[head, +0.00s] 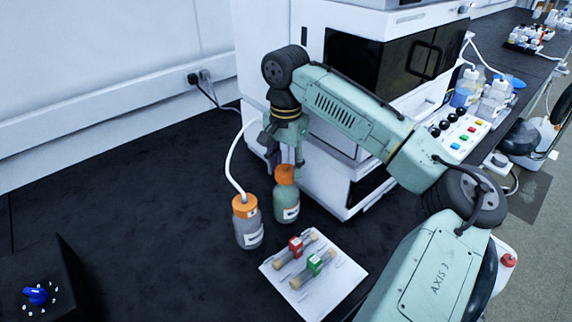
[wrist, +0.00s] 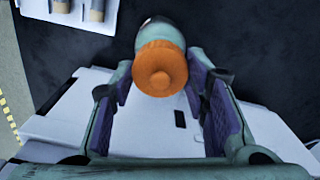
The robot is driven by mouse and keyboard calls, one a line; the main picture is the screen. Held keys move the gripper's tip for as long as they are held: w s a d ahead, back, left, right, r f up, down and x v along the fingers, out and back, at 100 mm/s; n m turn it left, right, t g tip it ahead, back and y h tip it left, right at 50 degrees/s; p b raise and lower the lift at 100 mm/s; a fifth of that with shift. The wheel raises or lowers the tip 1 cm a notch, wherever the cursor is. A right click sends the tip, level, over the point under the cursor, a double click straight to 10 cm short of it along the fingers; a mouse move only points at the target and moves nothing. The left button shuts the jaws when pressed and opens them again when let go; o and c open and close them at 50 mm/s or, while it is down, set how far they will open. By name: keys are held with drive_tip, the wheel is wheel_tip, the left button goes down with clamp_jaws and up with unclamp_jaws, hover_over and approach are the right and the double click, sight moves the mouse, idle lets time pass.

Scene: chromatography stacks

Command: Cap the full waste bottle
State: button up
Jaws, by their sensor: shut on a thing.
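A green bottle (head: 287,211) with a white label stands upright on the dark bench, below my gripper (head: 288,163). An orange cap (head: 285,175) is at its mouth; whether it is seated or just above the neck I cannot tell. In the wrist view my gripper (wrist: 161,78) has its two purple-padded fingers on either side of the orange cap (wrist: 160,70), shut on it. The bottle (wrist: 160,34) shows behind the cap. A second, greyish bottle (head: 248,232) stands just left, with an orange top (head: 244,206) and a white tube (head: 232,165) running into it.
A white tray (head: 340,294) with tubes and red and green pieces lies in front of the bottles. The white instrument (head: 322,190) stands close behind and right. A black box (head: 55,262) with a blue knob is at left. The bench between is clear.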

drive_tip(key=o, duration=1)
drive_tip(key=shift+c, duration=0.2)
drive_tip(key=shift+o, duration=0.2)
drive_tip(key=o, duration=0.4)
drive_tip(key=shift+o, duration=0.2)
drive_tip(key=shift+r, duration=0.15)
drive_tip(key=shift+r, duration=3.4)
drive_tip(key=shift+c, duration=0.5)
